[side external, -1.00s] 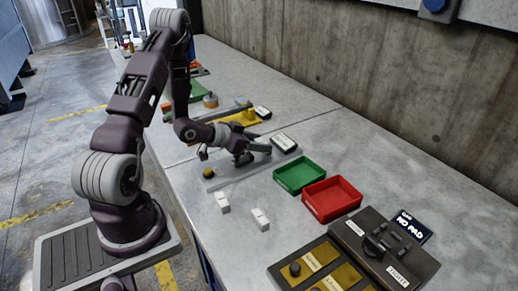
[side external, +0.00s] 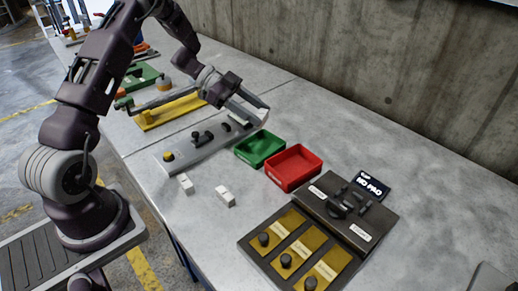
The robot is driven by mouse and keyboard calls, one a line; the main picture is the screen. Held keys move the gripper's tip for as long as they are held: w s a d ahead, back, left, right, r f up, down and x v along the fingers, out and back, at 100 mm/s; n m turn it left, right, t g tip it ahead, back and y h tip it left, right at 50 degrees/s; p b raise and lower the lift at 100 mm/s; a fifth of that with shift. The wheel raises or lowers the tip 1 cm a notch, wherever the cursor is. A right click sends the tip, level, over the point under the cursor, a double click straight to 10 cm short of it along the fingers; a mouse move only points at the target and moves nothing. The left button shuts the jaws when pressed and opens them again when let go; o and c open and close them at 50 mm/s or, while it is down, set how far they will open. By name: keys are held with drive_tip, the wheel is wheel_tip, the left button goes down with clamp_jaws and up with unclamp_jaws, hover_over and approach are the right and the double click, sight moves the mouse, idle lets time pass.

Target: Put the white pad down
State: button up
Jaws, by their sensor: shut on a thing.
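My gripper (side external: 259,114) hangs over the far end of the grey fixture (side external: 180,157), just behind the green tray. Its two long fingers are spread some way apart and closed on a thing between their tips.
A green tray (side external: 241,153) and a red tray (side external: 276,178) stand side by side. A dark panel (side external: 318,204) with a "NO PAD" sign (side external: 371,186) and a yellow-plated knob box (side external: 252,254) are nearer. A yellow fixture (side external: 160,116) lies farther back.

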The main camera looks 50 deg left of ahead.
sight(256, 150)
wheel_tip(256, 150, down, 10)
drive_tip(key=shift+r, duration=0.1)
drive_tip(key=shift+f, duration=0.2)
drive_tip(key=o, duration=1.5)
